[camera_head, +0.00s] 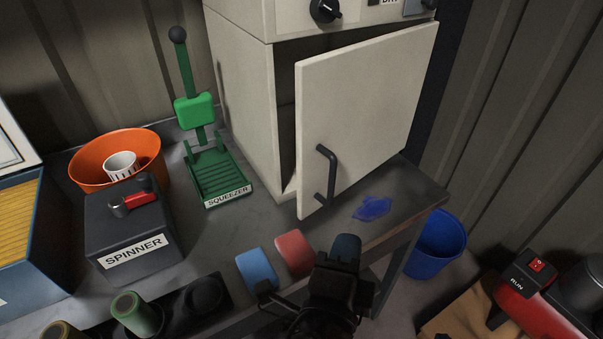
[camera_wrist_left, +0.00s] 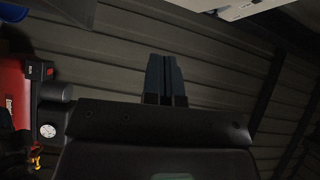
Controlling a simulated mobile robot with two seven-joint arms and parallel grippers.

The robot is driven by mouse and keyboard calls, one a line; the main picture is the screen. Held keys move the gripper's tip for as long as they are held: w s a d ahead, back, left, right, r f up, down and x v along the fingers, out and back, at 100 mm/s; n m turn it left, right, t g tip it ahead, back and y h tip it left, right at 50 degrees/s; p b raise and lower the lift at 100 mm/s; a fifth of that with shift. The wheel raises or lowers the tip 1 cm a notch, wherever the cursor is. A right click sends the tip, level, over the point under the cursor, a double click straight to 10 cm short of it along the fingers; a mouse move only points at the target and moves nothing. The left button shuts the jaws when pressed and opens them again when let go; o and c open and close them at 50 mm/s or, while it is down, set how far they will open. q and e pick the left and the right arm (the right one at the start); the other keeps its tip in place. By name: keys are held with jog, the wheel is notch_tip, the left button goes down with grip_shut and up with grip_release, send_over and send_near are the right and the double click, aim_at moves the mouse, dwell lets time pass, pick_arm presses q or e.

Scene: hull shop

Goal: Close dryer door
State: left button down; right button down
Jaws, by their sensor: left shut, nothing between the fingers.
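The dryer is a pale cabinet (camera_head: 238,95) at the back of the bench. Its dryer door (camera_head: 375,95) stands partly open, hinged at the right, with a dark gap along its left and top edges. A black bar handle (camera_head: 328,175) is on the door's lower left. My left gripper (camera_head: 346,250) is shut and empty, in front of and below the door, apart from the handle. In the left wrist view its dark fingers (camera_wrist_left: 164,78) are together against a ribbed wall. My right gripper is not in view.
A green squeezer (camera_head: 220,175), a spinner (camera_head: 130,235) and an orange bowl (camera_head: 85,178) stand left of the dryer. A blue patch (camera_head: 372,208) lies below the door. Blue and red pieces (camera_head: 294,254) sit at the front edge. A blue bin (camera_head: 435,245) stands right.

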pick_arm(q)
jog(key=w+a+p, duration=0.1)
jog(key=w, duration=1.2)
jog(key=shift+w+f+m+y, duration=0.2)
jog(key=shift+m+y, duration=0.1)
jog(key=shift+y, duration=0.1)
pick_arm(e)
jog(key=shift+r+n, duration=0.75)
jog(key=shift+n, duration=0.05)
pick_arm(q)
jog(key=shift+a, duration=0.1)
